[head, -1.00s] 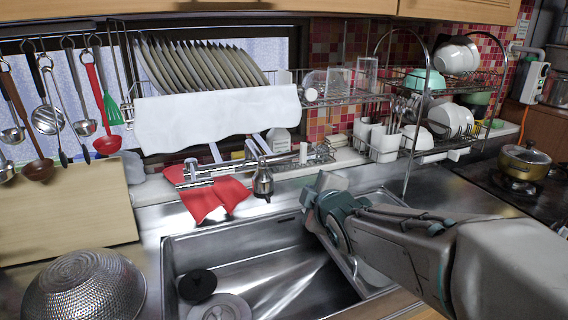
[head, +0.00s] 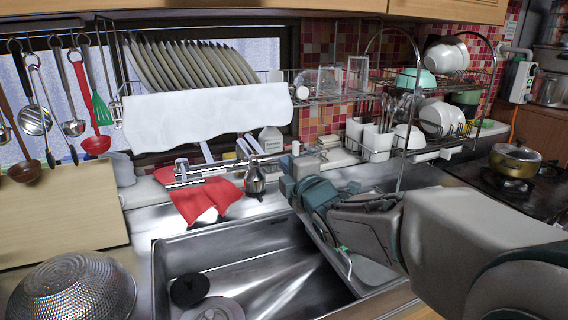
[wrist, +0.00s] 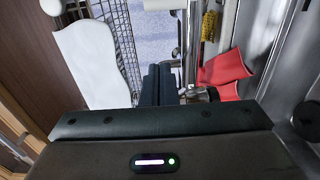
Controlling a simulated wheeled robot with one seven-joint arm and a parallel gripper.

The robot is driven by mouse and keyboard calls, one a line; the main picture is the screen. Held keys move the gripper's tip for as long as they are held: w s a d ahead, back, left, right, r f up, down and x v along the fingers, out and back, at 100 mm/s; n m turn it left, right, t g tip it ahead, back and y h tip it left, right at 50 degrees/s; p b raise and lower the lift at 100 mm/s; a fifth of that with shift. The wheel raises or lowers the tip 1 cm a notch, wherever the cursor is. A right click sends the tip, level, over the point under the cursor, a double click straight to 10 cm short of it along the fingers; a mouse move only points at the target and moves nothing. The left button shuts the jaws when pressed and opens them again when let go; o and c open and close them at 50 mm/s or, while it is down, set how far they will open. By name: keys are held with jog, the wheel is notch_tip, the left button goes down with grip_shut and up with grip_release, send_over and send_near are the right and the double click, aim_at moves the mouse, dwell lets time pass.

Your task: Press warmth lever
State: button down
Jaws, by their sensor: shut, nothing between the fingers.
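A chrome faucet (head: 255,178) stands at the back edge of the sink, with a spout reaching left over a red cloth. Thin lever-like parts (head: 248,145) rise behind it; I cannot tell for sure which is the warmth lever. In the wrist view, the shut, empty fingers (wrist: 157,84) are beside the chrome faucet (wrist: 196,94). I cannot tell whether they touch.
The steel sink (head: 225,255) lies in front, with a black drain piece in it. A red cloth (head: 205,198) lies left of the faucet. A dish rack with a white towel (head: 205,112) hangs above. A metal colander (head: 72,290) stands at the front left.

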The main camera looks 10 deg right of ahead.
aim_at(297, 145)
jog(key=w+d+p, duration=0.2)
jog(key=w, duration=0.5)
jog(key=shift+w+d, duration=0.2)
jog(key=shift+w, duration=0.1)
